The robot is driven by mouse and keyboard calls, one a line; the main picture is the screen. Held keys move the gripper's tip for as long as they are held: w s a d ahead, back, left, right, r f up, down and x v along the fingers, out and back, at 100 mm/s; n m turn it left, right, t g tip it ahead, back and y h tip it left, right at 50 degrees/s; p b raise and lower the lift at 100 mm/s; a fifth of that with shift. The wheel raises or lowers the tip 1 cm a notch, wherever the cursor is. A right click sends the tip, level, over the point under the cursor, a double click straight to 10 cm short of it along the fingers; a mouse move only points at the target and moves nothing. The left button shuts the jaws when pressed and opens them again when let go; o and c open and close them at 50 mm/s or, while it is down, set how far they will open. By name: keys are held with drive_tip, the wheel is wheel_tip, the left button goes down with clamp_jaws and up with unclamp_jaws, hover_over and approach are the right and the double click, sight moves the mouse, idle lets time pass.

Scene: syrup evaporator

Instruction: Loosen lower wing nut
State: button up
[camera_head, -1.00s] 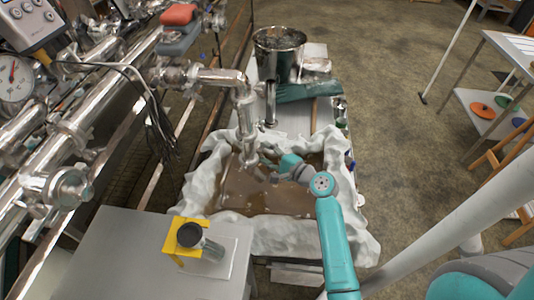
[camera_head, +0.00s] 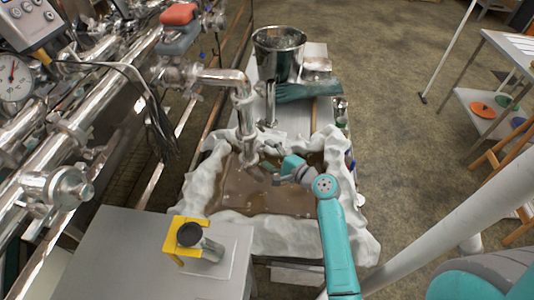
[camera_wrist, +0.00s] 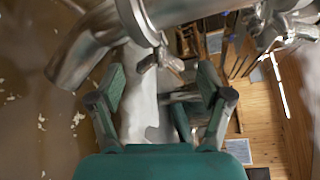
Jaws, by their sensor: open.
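A shiny steel pipe (camera_head: 248,112) bends down over the wrapped basin of brown liquid. In the wrist view the pipe (camera_wrist: 88,45) crosses the upper left with a clamp ring (camera_wrist: 140,22) around it. A wing nut (camera_wrist: 152,62) shows just below that ring. My gripper (camera_wrist: 163,84) is open, one finger on each side, with the wing nut above the gap between the fingertips. I see no contact. In the head view my gripper (camera_head: 270,158) is beside the pipe's lower end, small and hard to make out against the metal.
A yellow stand with a cup (camera_head: 190,235) is at the front left. Steel piping (camera_head: 90,120) fills the left side.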

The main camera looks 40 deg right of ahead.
drive_tip(key=s+r, duration=0.1)
drive_tip(key=s, duration=1)
drive_tip(key=shift+d+r, duration=0.2)
